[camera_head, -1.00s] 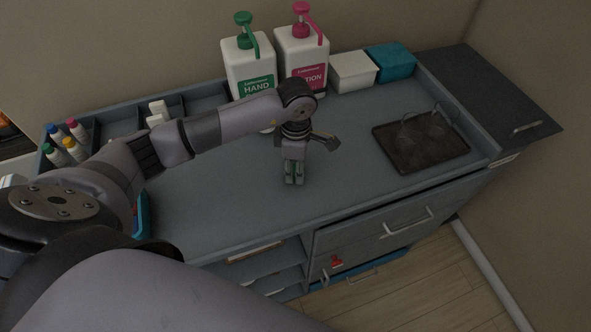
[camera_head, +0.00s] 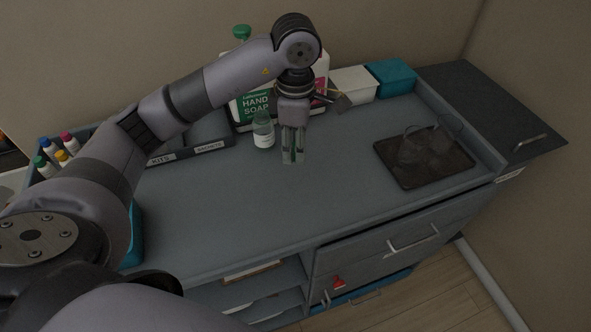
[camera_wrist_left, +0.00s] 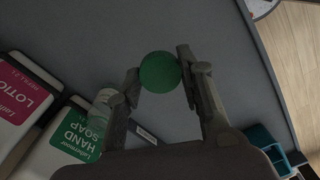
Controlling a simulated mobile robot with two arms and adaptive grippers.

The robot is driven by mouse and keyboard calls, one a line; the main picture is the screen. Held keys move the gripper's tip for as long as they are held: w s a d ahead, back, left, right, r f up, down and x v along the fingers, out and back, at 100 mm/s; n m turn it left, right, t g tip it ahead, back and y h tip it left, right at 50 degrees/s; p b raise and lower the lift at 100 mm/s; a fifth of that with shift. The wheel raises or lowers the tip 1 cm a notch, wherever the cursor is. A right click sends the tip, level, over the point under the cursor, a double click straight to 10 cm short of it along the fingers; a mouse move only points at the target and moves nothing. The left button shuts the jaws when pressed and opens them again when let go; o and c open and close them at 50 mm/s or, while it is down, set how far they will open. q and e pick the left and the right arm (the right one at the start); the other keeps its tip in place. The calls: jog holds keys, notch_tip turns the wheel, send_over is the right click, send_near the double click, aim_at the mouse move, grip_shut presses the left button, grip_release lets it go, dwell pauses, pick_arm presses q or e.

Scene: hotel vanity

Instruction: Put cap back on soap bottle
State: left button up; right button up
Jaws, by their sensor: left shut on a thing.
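My left gripper (camera_head: 293,158) is shut on a round green cap (camera_wrist_left: 160,72), held between its fingertips above the counter. A small clear bottle (camera_head: 263,132) with a white label stands upright on the counter, just left of the gripper in the head view. No cap shows on its top. In the left wrist view the bottle (camera_wrist_left: 101,110) is beside the left finger, which partly hides it. The cap and the bottle are apart. My right gripper is not in view.
A large hand soap pump bottle (camera_head: 255,104) stands behind the small bottle, with a pink-labelled lotion bottle (camera_wrist_left: 22,95) beside it. White (camera_head: 353,84) and teal (camera_head: 390,80) boxes stand at the back. A dark tray (camera_head: 425,163) holds glasses at right. The front counter is clear.

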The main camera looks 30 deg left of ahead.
pick_arm(q)
notch_tip(320, 180, up, 7)
dwell(0.3)
jog(key=shift+f, duration=0.1)
dwell(0.4)
jog(key=shift+s+f+m, duration=0.15)
jog(key=shift+f+m, duration=0.1)
jog(key=shift+m, duration=0.15)
jog(key=s+d+f+m+b, duration=0.1)
jog(key=s+f+m, duration=0.3)
jog(key=m, duration=0.6)
jog(key=s+d+f+m+b, duration=0.2)
jog(key=s+f+m, duration=0.3)
jog(key=f+m, duration=0.3)
jog(key=shift+s+d+m, duration=0.25)
jog(key=shift+d+m, duration=0.2)
jog(key=shift+m, duration=1.25)
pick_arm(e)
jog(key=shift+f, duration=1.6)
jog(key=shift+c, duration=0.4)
